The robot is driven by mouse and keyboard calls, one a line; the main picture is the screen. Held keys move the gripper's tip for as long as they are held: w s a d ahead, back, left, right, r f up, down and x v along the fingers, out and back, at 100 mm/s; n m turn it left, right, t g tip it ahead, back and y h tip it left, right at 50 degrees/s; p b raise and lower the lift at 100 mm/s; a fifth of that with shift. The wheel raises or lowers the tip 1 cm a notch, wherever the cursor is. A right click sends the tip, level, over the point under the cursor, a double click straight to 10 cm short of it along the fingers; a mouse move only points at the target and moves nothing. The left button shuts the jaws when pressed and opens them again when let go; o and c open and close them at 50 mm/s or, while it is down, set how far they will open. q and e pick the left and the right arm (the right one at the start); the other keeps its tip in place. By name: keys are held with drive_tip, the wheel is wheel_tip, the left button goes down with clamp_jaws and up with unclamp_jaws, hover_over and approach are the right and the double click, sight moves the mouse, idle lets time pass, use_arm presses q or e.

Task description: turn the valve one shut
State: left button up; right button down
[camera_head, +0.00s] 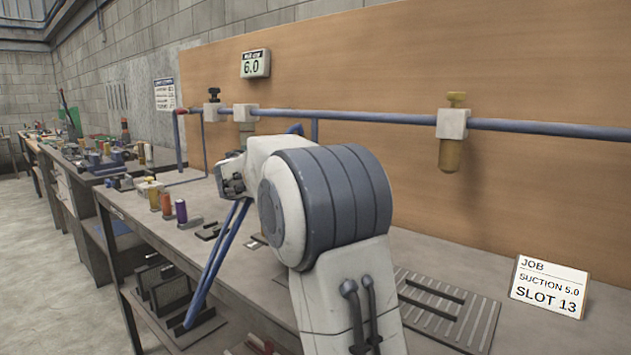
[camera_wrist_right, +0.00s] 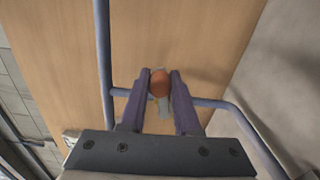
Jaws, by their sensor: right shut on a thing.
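In the right wrist view my right gripper (camera_wrist_right: 161,73) is shut on the orange-red handle of a valve (camera_wrist_right: 159,84), one dark finger on each side of it. The valve sits on a thin blue branch pipe (camera_wrist_right: 205,102) that leaves a thicker blue pipe (camera_wrist_right: 105,60) and bends away towards the bench. In the head view my right arm stands in the foreground and hides the right gripper and this valve. Whether the handle lies along or across its pipe is hard to tell. My left gripper is in neither view.
The main blue pipe (camera_head: 390,117) runs along a wooden board (camera_head: 540,60). It carries a black-knobbed fitting (camera_head: 213,100) and a brass one (camera_head: 455,152). A gauge (camera_head: 255,64) reads 6.0. A card (camera_head: 549,287) says suction 5.0, slot 13. Several spools (camera_head: 167,205) stand on the bench.

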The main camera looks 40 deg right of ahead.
drive_tip(key=f+m+b, duration=0.2)
drive_tip(key=b, duration=0.1)
drive_tip(key=shift+s+b, duration=0.2)
drive_tip(key=shift+b, duration=0.1)
use_arm(q)
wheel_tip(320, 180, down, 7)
drive_tip(key=b, duration=0.2)
use_arm(e)
drive_tip(key=shift+m, duration=0.6)
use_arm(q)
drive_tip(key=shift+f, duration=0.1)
use_arm(e)
drive_tip(key=c, duration=0.6)
unclamp_jaws()
